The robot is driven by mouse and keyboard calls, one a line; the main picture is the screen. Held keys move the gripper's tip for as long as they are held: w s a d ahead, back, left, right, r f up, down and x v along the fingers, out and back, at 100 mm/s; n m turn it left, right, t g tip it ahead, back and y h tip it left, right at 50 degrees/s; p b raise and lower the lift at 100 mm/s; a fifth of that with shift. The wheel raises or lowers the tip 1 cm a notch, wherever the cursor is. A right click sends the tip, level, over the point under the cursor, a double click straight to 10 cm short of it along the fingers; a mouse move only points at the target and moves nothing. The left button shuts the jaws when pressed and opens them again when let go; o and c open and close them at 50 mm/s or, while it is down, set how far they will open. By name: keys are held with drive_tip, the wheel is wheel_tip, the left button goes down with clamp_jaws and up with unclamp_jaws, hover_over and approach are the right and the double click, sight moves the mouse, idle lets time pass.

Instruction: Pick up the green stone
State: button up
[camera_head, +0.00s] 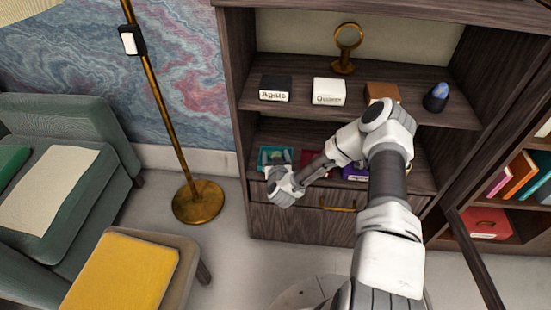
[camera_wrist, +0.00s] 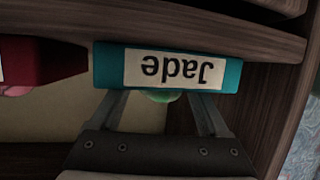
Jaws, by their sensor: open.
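The green stone (camera_wrist: 160,97) shows as a small pale green sliver in the wrist view, mostly hidden by a teal box (camera_wrist: 235,77) with an upside-down "Jade" label. My gripper (camera_wrist: 159,101) is open. Its two fingers reach to the box's edge, one on each side of the stone's visible part, with a gap between them. I cannot tell whether the fingertips touch the box. In the head view the teal box (camera_head: 265,159) sits on the lower shelf, at the left, with my wrist just in front of it. I cannot make out the stone clearly there.
A dark red box (camera_wrist: 45,62) stands beside the teal one, with something pink at its edge. The shelf's side wall (camera_wrist: 283,110) is close on the other side. The upper shelf (camera_head: 303,109) holds labelled boxes, a brass ring stand (camera_head: 346,47) and a dark blue stone (camera_head: 436,97).

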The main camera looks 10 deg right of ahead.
drive_tip(key=c, duration=1)
drive_tip(key=shift+r, duration=0.1)
drive_tip(key=shift+c, duration=1)
drive_tip(key=shift+r, duration=0.1)
